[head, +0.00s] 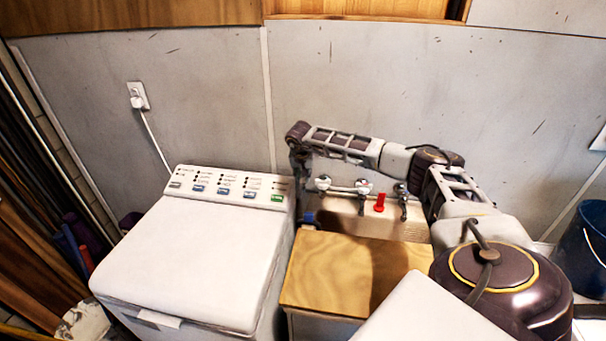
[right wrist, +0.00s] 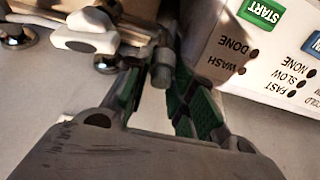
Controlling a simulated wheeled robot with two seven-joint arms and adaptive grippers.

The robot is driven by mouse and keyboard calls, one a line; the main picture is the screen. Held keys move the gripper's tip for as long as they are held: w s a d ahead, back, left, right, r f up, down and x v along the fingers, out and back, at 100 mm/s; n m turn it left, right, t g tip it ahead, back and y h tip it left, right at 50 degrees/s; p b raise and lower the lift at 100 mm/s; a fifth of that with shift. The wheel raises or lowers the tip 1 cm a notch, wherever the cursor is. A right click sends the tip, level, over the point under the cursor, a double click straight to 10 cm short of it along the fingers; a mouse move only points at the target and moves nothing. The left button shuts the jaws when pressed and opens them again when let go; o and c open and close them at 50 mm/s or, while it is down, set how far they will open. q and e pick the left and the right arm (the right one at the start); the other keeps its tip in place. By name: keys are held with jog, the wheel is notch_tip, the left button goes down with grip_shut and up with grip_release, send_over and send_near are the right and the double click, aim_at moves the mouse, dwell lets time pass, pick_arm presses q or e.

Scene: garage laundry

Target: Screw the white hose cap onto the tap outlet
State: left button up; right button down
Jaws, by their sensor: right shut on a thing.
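My right arm reaches in from the right in the head view. Its gripper (head: 300,172) points down behind the washer's right back corner, small and dark there. In the right wrist view the right gripper (right wrist: 158,88) has its green-padded fingers shut on a pale, short cylindrical piece, which looks like the white hose cap (right wrist: 161,72). The chrome and white taps (head: 362,188) stand along the back of the sink, right of the gripper. A white tap handle (right wrist: 85,38) shows at upper left in the right wrist view. I cannot tell whether the cap touches an outlet. My left gripper is out of view.
A white washing machine (head: 190,255) stands at the left, its control panel close to the gripper. A wood-topped cabinet (head: 345,270) stands in front of the sink (head: 415,228). A red tap handle (head: 380,201) and a blue item (head: 309,217) are nearby. The grey wall is close behind.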

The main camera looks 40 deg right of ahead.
jog(key=shift+m, duration=0.6)
jog(key=c, duration=1.1)
grip_release()
jog(key=shift+c, duration=0.2)
jog(key=v, duration=1.2)
jog(key=shift+w, duration=0.2)
jog(key=shift+a, duration=0.1)
notch_tip(320, 180, up, 6)
jog(key=p, duration=0.2)
